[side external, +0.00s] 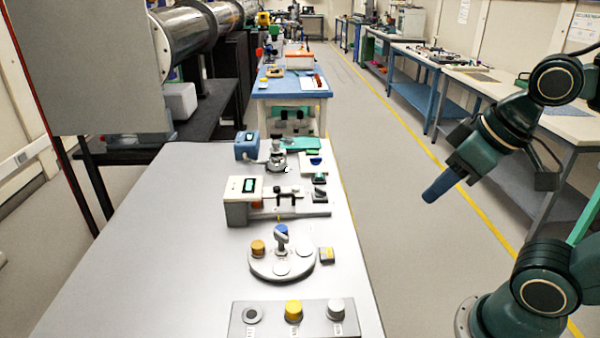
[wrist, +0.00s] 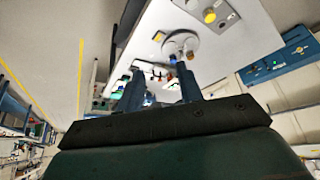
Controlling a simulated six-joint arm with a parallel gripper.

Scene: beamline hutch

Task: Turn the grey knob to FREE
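A grey control box (side external: 262,325) sits at the near end of the light table. On its top are a round dark-centred fitting at left, a yellow knob (side external: 293,310) in the middle and the grey knob (side external: 336,309) at right. The labels beside them are too small to read. In the wrist view the box (wrist: 229,28) is at the top, with its yellow knob (wrist: 209,16); I cannot clearly pick out the grey knob there. My gripper (side external: 431,194) hangs over the aisle right of the table, well away from the box. Its two fingers (wrist: 160,70) are apart with nothing held.
Behind the box stands a round carousel (side external: 268,270) with blue and orange caps and a small yellow block (side external: 326,255) beside it. Farther back are a grey gauge device (side external: 243,205) and a blue device (side external: 247,146). The table's left part is bare.

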